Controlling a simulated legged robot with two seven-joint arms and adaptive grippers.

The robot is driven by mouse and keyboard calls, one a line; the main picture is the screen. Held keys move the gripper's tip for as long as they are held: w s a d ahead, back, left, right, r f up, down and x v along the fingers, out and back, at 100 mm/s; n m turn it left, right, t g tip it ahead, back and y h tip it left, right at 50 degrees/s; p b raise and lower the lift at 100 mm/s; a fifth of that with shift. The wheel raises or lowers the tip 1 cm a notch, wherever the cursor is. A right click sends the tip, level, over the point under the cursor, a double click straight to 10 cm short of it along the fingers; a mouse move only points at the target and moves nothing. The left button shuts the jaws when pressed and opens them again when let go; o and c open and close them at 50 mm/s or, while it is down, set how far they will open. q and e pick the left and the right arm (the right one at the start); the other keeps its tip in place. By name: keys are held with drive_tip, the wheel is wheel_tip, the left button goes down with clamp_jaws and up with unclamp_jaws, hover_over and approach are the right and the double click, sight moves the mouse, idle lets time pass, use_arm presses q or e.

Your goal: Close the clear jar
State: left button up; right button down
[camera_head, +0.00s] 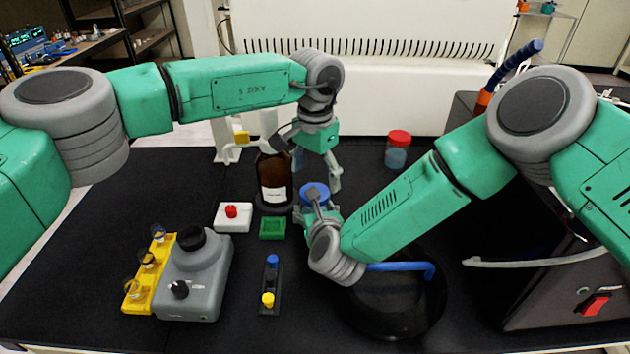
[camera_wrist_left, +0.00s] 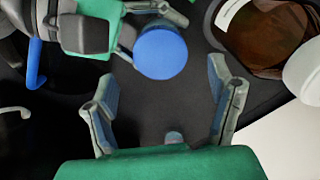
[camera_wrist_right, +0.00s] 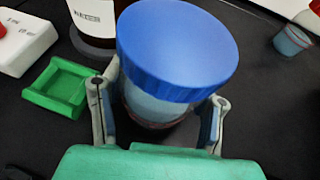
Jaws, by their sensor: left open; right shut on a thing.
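The clear jar (camera_wrist_right: 155,105) stands upright on the dark table with a wide blue lid (camera_wrist_right: 178,50) sitting on its top. From these views I cannot tell whether the lid is screwed tight. My right gripper (camera_wrist_right: 163,110) is shut around the jar's body, one finger on each side below the lid. In the head view the blue lid (camera_head: 314,192) shows, while my right gripper (camera_head: 318,212) hides most of the jar. My left gripper (camera_head: 316,178) is open and empty, pointing down above and just behind the lid. The lid shows beyond its fingertips in the left wrist view (camera_wrist_left: 160,52).
A brown bottle (camera_head: 272,178) stands close left of the left gripper. A red-lidded jar (camera_head: 397,150) stands at the back right. A green tray (camera_head: 272,228), white box (camera_head: 236,222) and grey device (camera_head: 195,275) lie left. A black round piece with a blue handle (camera_head: 400,267) lies front right.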

use_arm(q)
drive_tip(key=shift+c, duration=0.3)
drive_tip(key=d+r+n, duration=0.1)
drive_tip(key=n, duration=1.9)
drive_tip(key=s+d+r+n, duration=0.1)
drive_tip(key=n, duration=1)
drive_tip(key=shift+s+d+r, duration=0.1)
drive_tip(key=shift+d+r, duration=0.25)
drive_tip(key=n, duration=0.2)
drive_tip(key=a+n, duration=0.1)
drive_tip(key=n, duration=0.4)
drive_tip(key=shift+w+a+r, duration=0.15)
drive_tip(key=shift+w+a, duration=0.1)
drive_tip(key=shift+w, duration=0.15)
drive_tip(key=n, duration=0.4)
drive_tip(key=a+n, duration=0.1)
drive_tip(key=n, duration=0.1)
drive_tip(key=shift+w+a+r, duration=0.1)
drive_tip(key=shift+w+r, duration=0.1)
drive_tip(key=shift+w, duration=0.1)
